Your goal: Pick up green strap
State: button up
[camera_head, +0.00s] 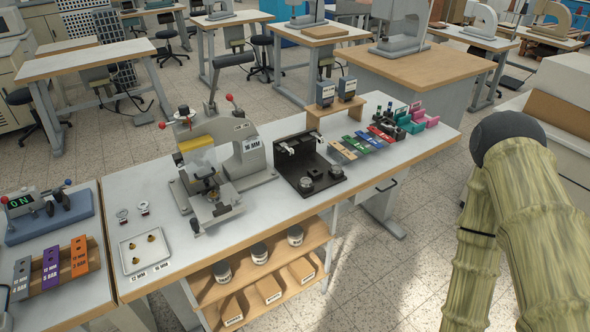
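A small green strap (356,145) lies flat on the long grey-topped workbench (290,215), right of its middle. It is in a row of flat coloured straps, between a tan strap (343,150) on its left and a blue strap (370,139) on its right. A red strap (381,133) lies beyond the blue one. My arm, with a bamboo-like surface, fills the right side of the picture, off the bench. My gripper is not in view.
A black fixture (309,172) stands left of the straps. A small wooden stand (338,107) with two dark boxes is behind them. Teal holders (410,123) and pink ones stand to the right. A stamping press (215,160) is farther left. The bench's front right surface is clear.

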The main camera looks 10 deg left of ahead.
aim_at(363, 149)
jog(key=u, duration=0.25)
jog(key=i, duration=0.9)
jog(key=u, duration=0.05)
